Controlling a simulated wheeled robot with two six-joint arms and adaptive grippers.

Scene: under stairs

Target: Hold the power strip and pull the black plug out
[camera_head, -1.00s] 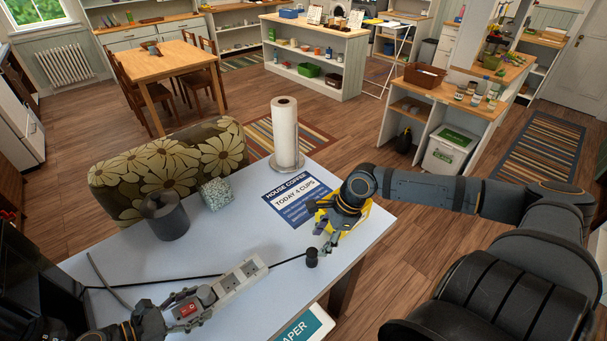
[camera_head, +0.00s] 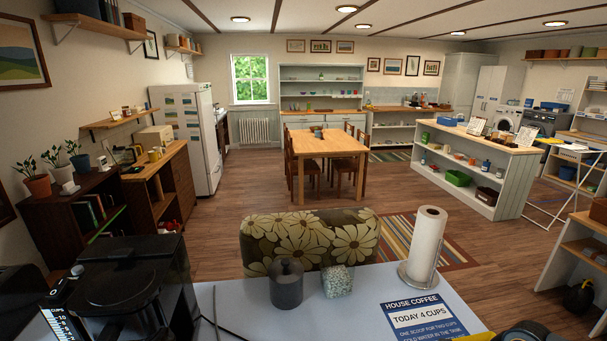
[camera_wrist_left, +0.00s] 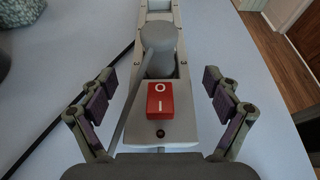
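In the left wrist view, the grey-white power strip (camera_wrist_left: 183,132) lies on the table with its red rocker switch (camera_wrist_left: 160,101) towards me. A grey plug (camera_wrist_left: 159,36) sits in the strip, and its grey cord runs down to the left. My left gripper (camera_wrist_left: 160,78) is open, with one finger on each side of the strip and visible gaps between. No black plug shows in the current views. The strip and both grippers' fingers are outside the head view.
On the pale table (camera_head: 345,310) stand a dark grey canister (camera_head: 286,287), a speckled block (camera_head: 338,282), a paper towel roll (camera_head: 425,245) and a coffee sign (camera_head: 425,318). A black machine (camera_head: 125,285) stands at left. A black cable (camera_wrist_left: 70,110) runs beside the strip.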

